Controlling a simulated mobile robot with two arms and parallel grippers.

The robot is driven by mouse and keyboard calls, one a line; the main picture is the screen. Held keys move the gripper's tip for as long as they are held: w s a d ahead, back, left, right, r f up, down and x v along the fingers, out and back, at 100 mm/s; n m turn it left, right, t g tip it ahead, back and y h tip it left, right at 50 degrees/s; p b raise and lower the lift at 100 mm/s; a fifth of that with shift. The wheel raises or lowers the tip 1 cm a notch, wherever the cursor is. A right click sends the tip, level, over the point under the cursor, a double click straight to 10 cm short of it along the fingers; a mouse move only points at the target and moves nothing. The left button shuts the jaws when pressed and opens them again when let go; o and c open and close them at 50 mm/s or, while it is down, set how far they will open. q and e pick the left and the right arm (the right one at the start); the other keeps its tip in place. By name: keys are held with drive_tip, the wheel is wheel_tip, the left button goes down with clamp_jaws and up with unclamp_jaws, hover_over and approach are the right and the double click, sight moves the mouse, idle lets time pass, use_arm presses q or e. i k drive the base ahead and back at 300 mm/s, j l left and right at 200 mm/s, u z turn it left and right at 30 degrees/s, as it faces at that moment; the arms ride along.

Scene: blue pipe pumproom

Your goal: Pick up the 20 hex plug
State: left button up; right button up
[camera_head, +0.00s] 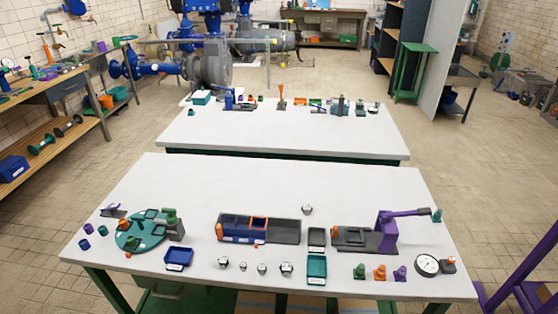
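Several small silver metal pieces that look like hex plugs stand on the near white table (180,205). A row near the front edge holds a plug at the left (223,262), smaller ones in the middle (262,268), and a larger one at the right (287,268). Another silver plug (307,210) stands apart, behind the row. Any size markings are too small to read, so I cannot tell which is the 20. Neither of my grippers is in view, and nothing touches the plugs.
Behind the row is a grey and blue fixture (285,231). A blue tray (179,258) lies left of the row, a teal tray (316,268) right. A green turntable (141,230), purple-levered fixture (388,235) and dial gauge (428,265) are farther out. The table's back is mostly clear.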

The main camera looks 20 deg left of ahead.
sight(223, 260)
drive_tip(key=j+u, duration=0.15)
drive_tip(key=u, duration=0.3)
drive_tip(key=j+u, duration=0.1)
drive_tip(key=u, duration=0.35)
